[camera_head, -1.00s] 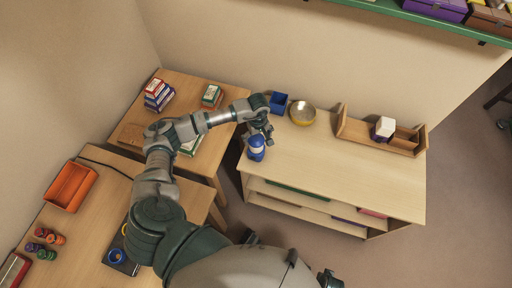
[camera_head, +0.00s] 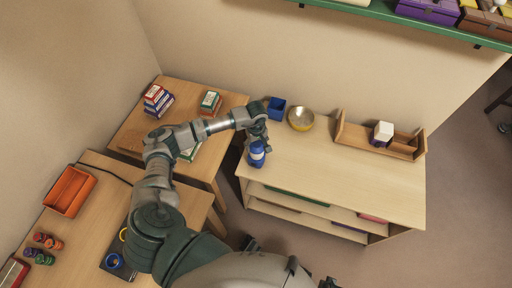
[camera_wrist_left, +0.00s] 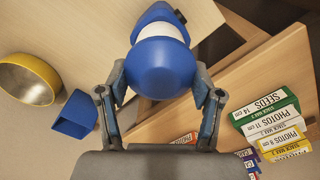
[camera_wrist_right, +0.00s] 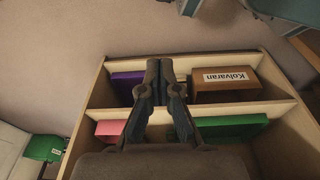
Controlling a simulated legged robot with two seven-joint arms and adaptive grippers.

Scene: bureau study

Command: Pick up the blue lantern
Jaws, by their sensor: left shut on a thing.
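The blue lantern (camera_head: 257,155) has a white band and stands upright near the left end of the low shelf unit's top (camera_head: 340,175). My left gripper (camera_head: 257,140) is at it. In the left wrist view, the lantern (camera_wrist_left: 158,66) sits between the two fingers of my left gripper (camera_wrist_left: 160,82), which are shut on its rounded blue end. I cannot tell whether its base touches the wood. My right gripper (camera_wrist_right: 162,72) shows only in the right wrist view, with its fingers together and empty, in front of shelf compartments.
A blue open box (camera_head: 276,109) and a metal bowl (camera_head: 301,119) stand behind the lantern. A wooden tray (camera_head: 375,144) with a white-and-purple item is farther right. Left desks hold book stacks (camera_head: 158,101) and an orange bin (camera_head: 69,192). The shelf top's front middle is clear.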

